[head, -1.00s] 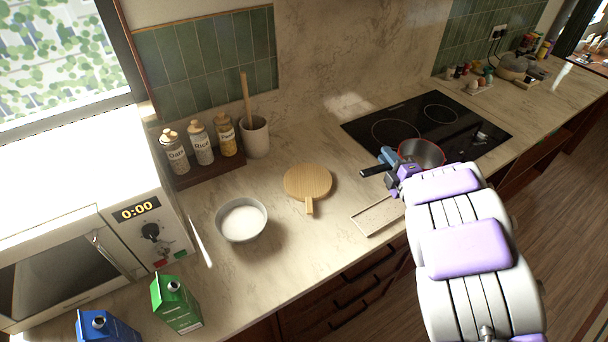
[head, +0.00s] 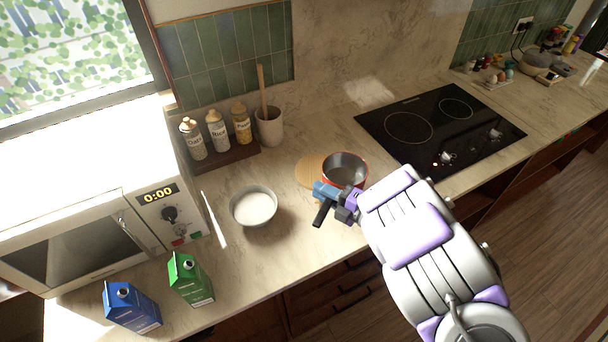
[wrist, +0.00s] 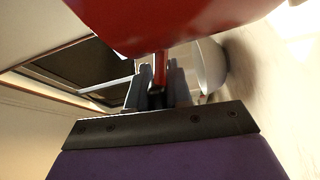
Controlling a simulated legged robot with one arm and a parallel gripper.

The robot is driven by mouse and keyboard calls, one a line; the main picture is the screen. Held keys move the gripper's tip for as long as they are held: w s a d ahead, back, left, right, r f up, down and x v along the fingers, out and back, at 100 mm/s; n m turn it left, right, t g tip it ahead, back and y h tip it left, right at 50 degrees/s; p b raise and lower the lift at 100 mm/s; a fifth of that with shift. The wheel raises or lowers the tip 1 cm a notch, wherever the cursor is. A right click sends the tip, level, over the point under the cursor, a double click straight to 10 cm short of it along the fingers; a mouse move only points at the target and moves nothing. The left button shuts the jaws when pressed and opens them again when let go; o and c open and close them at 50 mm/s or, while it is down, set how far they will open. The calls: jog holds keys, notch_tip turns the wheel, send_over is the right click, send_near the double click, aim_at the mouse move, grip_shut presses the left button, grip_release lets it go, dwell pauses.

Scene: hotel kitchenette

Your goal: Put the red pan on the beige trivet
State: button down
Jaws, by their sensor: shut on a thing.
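The red pan (head: 345,176) has a dark inside and a black handle (head: 322,215). My gripper (head: 337,194) is shut on the handle, and the pan looks upright. The beige trivet (head: 307,170) is a round wooden board on the counter. The pan overlaps its right part in the head view and hides much of it. I cannot tell whether the pan touches it or hangs above it. In the wrist view the red pan (wrist: 170,22) fills the top, with its handle between my gripper's fingers (wrist: 160,88).
A bowl of white contents (head: 254,208) stands just left of the trivet. Jars (head: 218,133) and a utensil crock (head: 269,128) stand behind. Green (head: 190,280) and blue (head: 131,306) cartons are at the front left. The black hob (head: 440,125) is empty at the right.

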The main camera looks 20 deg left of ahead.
jog(key=w+a+f, duration=0.1)
jog(key=w+a, duration=0.1)
jog(key=a, duration=0.1)
jog(key=w+a+f+b, duration=0.1)
jog(key=w+a+f, duration=0.1)
jog(key=a, duration=0.2)
jog(key=w+a+f+b, duration=0.1)
jog(key=w+a+f, duration=0.1)
jog(key=a, duration=0.2)
jog(key=shift+w, duration=0.35)
jog(key=shift+d+r, duration=0.1)
jog(key=shift+d, duration=0.5)
jog(key=c, duration=1.2)
grip_release()
jog(key=shift+c, duration=0.2)
jog(key=shift+o, duration=0.7)
jog(key=shift+a, duration=0.15)
jog(key=shift+o, duration=0.3)
jog(key=shift+a, duration=0.3)
jog(key=shift+d, duration=0.45)
jog(key=d, duration=0.3)
jog(key=s+d, duration=0.1)
jog(key=d, duration=0.3)
jog(key=s+d+p, duration=0.1)
jog(key=d, duration=0.3)
jog(key=shift+s+d+r, duration=0.1)
jog(key=shift+s+d, duration=0.05)
jog(key=shift+s, duration=0.1)
